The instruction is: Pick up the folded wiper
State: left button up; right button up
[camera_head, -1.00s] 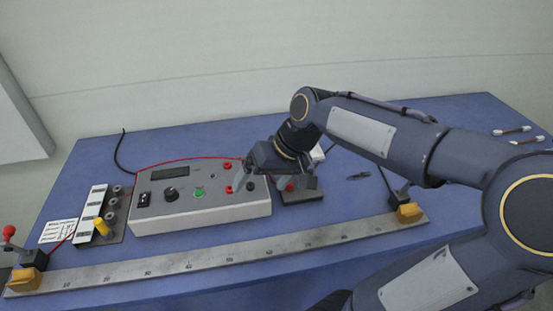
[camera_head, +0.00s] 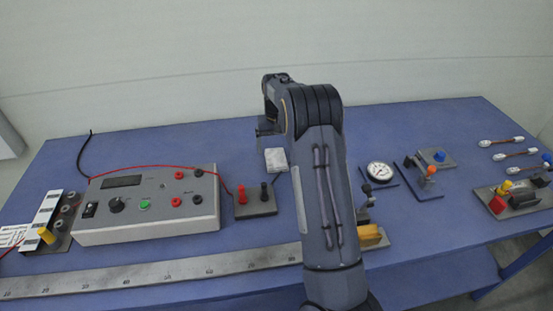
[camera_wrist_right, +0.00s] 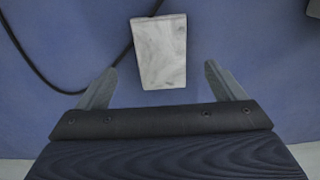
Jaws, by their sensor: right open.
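The folded wiper (camera_head: 276,160) is a small pale grey-white rectangle lying on the blue table, just left of my right arm in the head view. In the right wrist view the wiper (camera_wrist_right: 159,52) lies ahead of my right gripper (camera_wrist_right: 158,84), centred between its two spread fingers and beyond their tips. The fingers are open and empty, apart from the wiper. My left gripper is not in view.
A grey meter box (camera_head: 150,208) and a small block with red and black terminals (camera_head: 254,201) stand left of the arm. A long metal ruler (camera_head: 150,279) lies in front. A dial gauge (camera_head: 379,171) stands right. A black cable (camera_wrist_right: 40,70) runs beside the wiper.

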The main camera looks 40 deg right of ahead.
aim_at(276, 157)
notch_tip(276, 157, down, 4)
jog(key=shift+w+f+p, duration=0.1)
jog(key=shift+f+p, duration=0.05)
jog(key=shift+p, duration=0.3)
jog(key=shift+c, duration=0.4)
jog(key=c, duration=1)
